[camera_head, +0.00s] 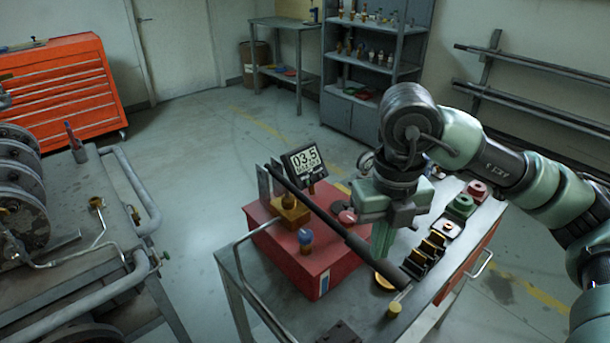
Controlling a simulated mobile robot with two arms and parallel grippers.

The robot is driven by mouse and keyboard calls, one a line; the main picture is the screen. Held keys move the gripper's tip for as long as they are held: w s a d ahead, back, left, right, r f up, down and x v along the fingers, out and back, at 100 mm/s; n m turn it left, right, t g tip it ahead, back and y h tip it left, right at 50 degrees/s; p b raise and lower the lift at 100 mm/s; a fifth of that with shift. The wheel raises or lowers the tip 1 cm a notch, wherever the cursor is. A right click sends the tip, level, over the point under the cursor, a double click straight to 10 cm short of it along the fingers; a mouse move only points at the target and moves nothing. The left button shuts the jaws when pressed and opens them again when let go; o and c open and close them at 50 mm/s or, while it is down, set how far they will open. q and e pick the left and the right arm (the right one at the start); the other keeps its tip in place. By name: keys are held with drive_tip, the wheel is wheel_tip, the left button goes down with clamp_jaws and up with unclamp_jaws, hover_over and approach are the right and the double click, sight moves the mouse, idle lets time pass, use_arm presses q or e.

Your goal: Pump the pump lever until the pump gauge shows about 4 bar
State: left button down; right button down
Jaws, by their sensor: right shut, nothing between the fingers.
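The red pump box (295,262) stands on a grey cart. Its digital pump gauge (305,159) reads 03.5. The long dark pump lever (322,216) slopes down to the right from its bracket at the back left to a thicker grip near the cart's front. My right gripper (381,254) points down with its fingers shut and empty, right at the lever's grip end. I cannot tell whether the fingers touch the lever. The lever crosses in front of part of the box. My left gripper is out of view.
Black-and-brass fittings (428,252) and green and red parts (462,203) sit on the cart right of the gripper. A cart with reels (22,200) stands at left, with a red tool chest (62,88) behind. Open floor lies between the carts.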

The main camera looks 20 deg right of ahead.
wheel_tip(320, 180, up, 10)
drive_tip(key=p, duration=0.7)
drive_tip(key=shift+f+p, duration=0.15)
drive_tip(key=shift+p, duration=0.15)
drive_tip(key=shift+f, duration=0.15)
idle(1.0)
drive_tip(key=shift+f+b, duration=0.5)
drive_tip(key=shift+b, duration=0.05)
